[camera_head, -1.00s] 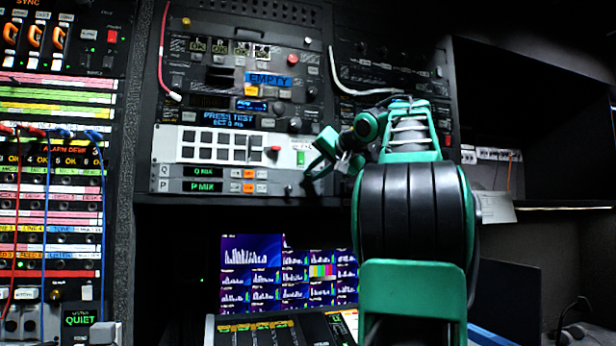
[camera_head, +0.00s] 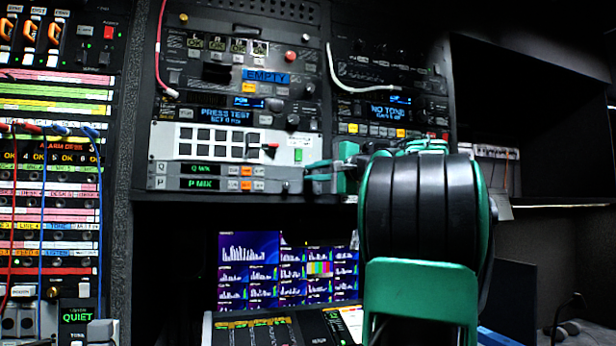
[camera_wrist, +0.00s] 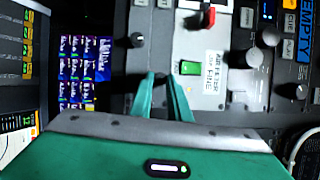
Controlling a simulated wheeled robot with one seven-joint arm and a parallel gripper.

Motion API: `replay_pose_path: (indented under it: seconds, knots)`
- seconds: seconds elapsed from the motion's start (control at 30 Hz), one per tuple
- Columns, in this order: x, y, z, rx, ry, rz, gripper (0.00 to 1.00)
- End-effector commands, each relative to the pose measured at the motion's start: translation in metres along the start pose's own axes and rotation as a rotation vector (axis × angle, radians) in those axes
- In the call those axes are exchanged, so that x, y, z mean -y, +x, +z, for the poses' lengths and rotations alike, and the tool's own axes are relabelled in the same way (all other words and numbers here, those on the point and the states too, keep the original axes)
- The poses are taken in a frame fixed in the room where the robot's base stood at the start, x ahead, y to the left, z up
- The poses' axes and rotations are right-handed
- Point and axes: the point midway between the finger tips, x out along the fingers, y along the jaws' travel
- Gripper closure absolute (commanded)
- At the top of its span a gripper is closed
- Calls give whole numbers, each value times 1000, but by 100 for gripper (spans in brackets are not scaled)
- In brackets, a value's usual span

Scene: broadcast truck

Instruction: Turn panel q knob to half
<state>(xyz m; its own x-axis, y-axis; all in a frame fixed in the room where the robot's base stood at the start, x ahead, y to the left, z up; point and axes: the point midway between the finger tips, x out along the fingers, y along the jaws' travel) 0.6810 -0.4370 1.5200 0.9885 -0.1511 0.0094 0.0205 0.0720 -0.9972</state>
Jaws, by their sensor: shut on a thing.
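The panel Q row (camera_head: 170,169) is in the head view, with a lit green "Q MIX" display (camera_head: 203,169) and small buttons to its right. My gripper (camera_head: 308,171) reaches from the right to the right end of this row. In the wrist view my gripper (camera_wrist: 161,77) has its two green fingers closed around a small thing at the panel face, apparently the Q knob. The fingers mostly hide it, so its pointer and angle cannot be read. The similar dark P knob (camera_wrist: 137,40) stands free beside the fingers; it also shows in the head view (camera_head: 285,186).
A green rocker switch (camera_wrist: 190,68) and a red-tipped lever (camera_wrist: 208,17) sit close to the fingers. Knobs (camera_wrist: 254,58) stick out on the panel above. Monitors (camera_head: 290,270) and a console (camera_head: 265,328) lie below. Red and white cables hang at the upper racks.

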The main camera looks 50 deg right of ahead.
Motion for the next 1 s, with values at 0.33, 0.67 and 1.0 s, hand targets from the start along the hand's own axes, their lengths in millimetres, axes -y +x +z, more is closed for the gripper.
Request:
replay_pose_path:
  seconds: [0.33,0.67,1.0]
  knots:
    - [-8,1,0,6,277,-104,100]
    - [-11,2,0,8,433,-169,100]
    - [-13,3,0,7,481,-186,100]
